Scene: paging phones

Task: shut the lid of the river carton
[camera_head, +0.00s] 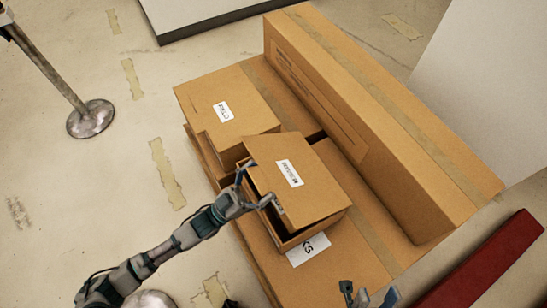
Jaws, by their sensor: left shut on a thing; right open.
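The carton with the white label too blurred to read, which I take as the river carton (320,218), sits on a large box. Its lid (305,205) is tilted, with a dark gap along the left and front edges, so it is partly open. My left gripper (260,188) is at the lid's left edge, its fingers on the edge and shut on it. My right gripper (367,295) is open and empty at the bottom edge of the view, apart from the carton.
A long tall box (370,120) rises along the right. The large box below (345,265) carries a partly hidden label. A metal post (90,118) stands at left. A red bar (485,265) lies at lower right.

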